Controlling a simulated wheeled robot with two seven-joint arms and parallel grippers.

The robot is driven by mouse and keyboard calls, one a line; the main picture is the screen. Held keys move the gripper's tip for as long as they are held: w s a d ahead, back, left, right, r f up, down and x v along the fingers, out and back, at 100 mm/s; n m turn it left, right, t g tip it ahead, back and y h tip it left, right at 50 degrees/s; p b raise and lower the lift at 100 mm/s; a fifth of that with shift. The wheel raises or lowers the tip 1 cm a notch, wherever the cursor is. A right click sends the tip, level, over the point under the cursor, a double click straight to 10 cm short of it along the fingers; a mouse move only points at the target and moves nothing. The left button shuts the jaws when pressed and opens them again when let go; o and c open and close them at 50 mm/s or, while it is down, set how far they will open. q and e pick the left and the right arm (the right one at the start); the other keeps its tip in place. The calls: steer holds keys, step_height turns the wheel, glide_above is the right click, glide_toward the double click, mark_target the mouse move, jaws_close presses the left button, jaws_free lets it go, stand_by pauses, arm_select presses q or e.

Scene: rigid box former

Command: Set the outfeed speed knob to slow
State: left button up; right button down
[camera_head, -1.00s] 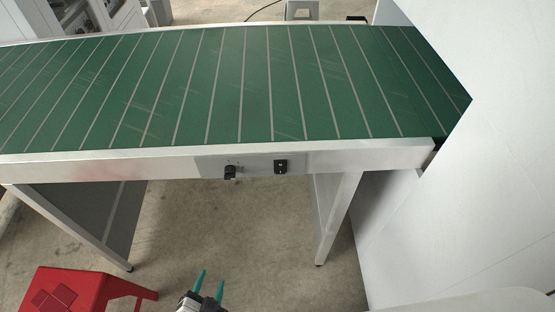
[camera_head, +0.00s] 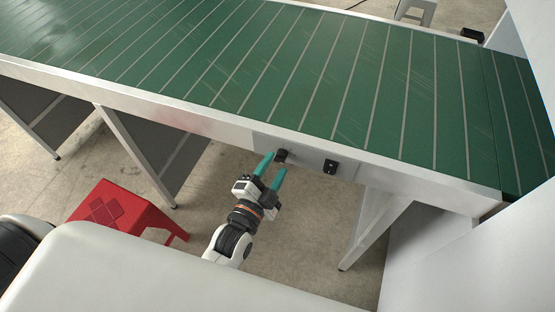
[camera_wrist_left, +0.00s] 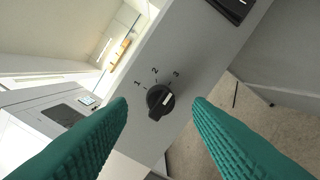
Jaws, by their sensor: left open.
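The black speed knob (camera_head: 281,156) is on the grey panel of the conveyor's front rail. In the left wrist view the knob (camera_wrist_left: 158,104) shows large, with the marks 1, 2 and 3 around its upper side. Its white pointer line lies toward the upper right, on the side of the 3. My left gripper (camera_head: 273,167) is open with teal fingers, just in front of the knob. In the wrist view the fingertips stand on either side of the knob, apart from it. My right gripper is not in view.
A black switch (camera_head: 330,167) sits on the same panel, right of the knob. The green conveyor belt (camera_head: 290,75) runs above. A red stool (camera_head: 127,212) stands at the lower left. A white panel (camera_head: 505,255) is at the right. A table leg (camera_head: 365,232) stands below the rail.

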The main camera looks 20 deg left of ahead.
mark_target(281, 157)
arm_select(q)
steer(key=shift+w+d, duration=0.15)
steer(key=shift+w, duration=1)
steer(key=c, duration=1)
